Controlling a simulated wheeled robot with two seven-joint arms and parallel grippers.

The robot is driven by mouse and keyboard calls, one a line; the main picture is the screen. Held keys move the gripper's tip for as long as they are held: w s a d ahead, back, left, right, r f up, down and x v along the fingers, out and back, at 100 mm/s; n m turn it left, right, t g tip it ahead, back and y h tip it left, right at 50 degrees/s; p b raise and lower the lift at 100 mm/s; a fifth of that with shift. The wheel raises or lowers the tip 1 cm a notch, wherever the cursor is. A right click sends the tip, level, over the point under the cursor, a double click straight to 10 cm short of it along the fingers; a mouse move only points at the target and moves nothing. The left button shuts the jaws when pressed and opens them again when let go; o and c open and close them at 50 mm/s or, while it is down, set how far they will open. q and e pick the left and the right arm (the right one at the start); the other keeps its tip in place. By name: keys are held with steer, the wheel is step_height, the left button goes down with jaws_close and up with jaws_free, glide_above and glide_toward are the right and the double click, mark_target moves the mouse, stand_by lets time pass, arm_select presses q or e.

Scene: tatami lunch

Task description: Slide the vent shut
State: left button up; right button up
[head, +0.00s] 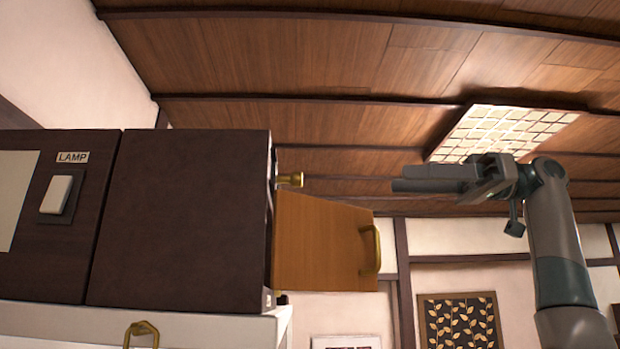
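A short brass knob (290,180) sticks out from the right-hand face of a dark brown cabinet (185,220). That face is seen almost edge-on, so I cannot make out a vent or how far it is open. Below the knob an orange-brown wooden door (320,242) with a brass handle (371,250) stands out from the same face. My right gripper (398,179) is to the right of the knob, apart from it, with its fingers pointing left. Its fingers overlap in this view, so their gap is unclear; nothing shows in them. My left gripper is out of view.
A panel with a LAMP label (73,157) and a pale switch (56,194) is at the left. A white unit (200,322) with a brass pull (141,333) is beneath the cabinet. A lattice ceiling light (500,133) is behind my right gripper. Open air lies between knob and gripper.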

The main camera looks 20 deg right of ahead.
steer(key=p+x, duration=0.4)
steer(key=x, duration=1.3)
steer(key=shift+a, duration=0.25)
steer(key=shift+f, duration=0.1)
steer(key=shift+c, duration=0.3)
jaws_close()
